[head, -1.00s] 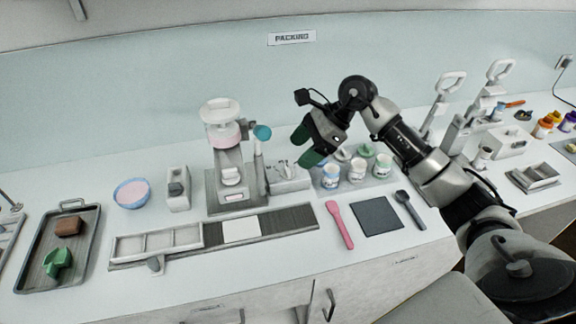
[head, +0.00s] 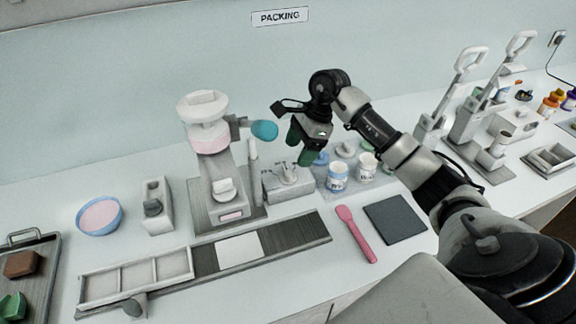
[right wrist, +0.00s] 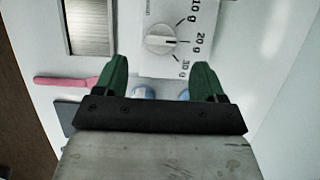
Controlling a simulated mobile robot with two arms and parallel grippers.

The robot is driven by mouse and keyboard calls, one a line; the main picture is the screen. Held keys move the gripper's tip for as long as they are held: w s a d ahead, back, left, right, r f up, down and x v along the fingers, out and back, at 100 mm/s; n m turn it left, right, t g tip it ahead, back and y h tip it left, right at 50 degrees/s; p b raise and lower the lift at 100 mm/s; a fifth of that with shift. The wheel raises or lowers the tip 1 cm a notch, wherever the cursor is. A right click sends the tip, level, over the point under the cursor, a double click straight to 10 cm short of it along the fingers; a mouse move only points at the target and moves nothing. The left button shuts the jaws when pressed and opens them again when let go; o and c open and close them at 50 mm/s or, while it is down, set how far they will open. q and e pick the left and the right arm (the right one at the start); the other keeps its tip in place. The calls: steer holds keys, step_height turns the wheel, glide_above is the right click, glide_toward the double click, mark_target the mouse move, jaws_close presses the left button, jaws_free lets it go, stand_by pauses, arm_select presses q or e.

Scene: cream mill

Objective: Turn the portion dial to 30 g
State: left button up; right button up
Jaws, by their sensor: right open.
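The portion dial (right wrist: 160,40) is a round pale knob on a white panel marked 10 g, 20 g and 30 g. Its dark pointer line faces the 20 g mark. In the head view its small grey box (head: 288,184) stands right of the white mill (head: 222,185). My right gripper (head: 304,157) hangs above and slightly right of that box, green fingers pointing down. In the right wrist view the gripper (right wrist: 157,68) is open and empty. The knob lies beyond the fingertips, between their lines, and they appear apart from it. My left gripper is out of view.
A teal-ended handle (head: 264,131) sticks out from the mill close left of my right gripper. Labelled jars (head: 338,178) stand just right of the box. A pink spatula (head: 356,234) and dark mat (head: 395,219) lie in front. A slatted track (head: 290,238) runs before the mill.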

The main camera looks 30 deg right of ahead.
mark_target(288, 171)
steer(key=p+x, duration=0.1)
steer(key=x, duration=0.5)
steer(key=shift+w+r, duration=0.1)
steer(key=shift+w, duration=0.05)
steer(key=shift+a+f, duration=0.2)
steer(key=shift+f, duration=0.2)
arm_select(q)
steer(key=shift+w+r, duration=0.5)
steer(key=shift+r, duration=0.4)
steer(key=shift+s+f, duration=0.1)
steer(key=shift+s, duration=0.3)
arm_select(e)
steer(key=c, duration=0.9)
